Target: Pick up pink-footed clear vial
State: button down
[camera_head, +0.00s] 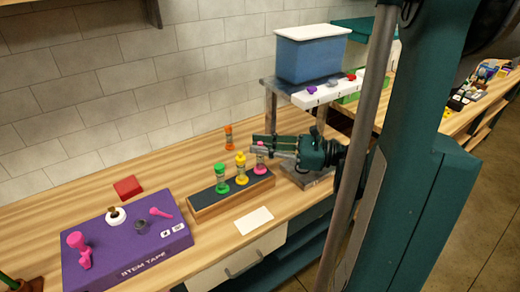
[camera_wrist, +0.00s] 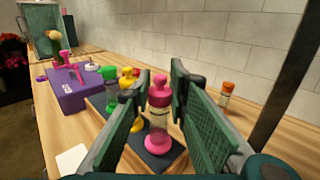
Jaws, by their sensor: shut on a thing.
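The pink-footed clear vial (camera_wrist: 158,118) stands upright between my gripper's fingers (camera_wrist: 162,112) in the wrist view, its pink cap up and its pink foot at the dark top of the rack. In the head view the vial (camera_head: 260,160) is at the right end of the wooden rack (camera_head: 232,202), and my gripper (camera_head: 262,146) reaches it from the right. My gripper is shut on the vial. I cannot tell whether the foot touches the rack. A yellow vial (camera_head: 240,169) and a green vial (camera_head: 221,180) stand to its left on the same rack.
An orange vial (camera_head: 228,138) stands alone behind the rack. A purple stem tape box (camera_head: 125,245) is at the left, with a red block (camera_head: 127,188) behind it. A raised shelf (camera_head: 330,92) with a blue bin (camera_head: 312,58) is at the right. A white card (camera_head: 254,220) lies in front.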

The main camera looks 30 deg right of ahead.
jog(key=shift+r+p, duration=0.5)
jog(key=shift+r, duration=0.85)
jog(key=p+v, duration=0.2)
jog(key=v, duration=1.6)
jog(key=shift+r, duration=0.1)
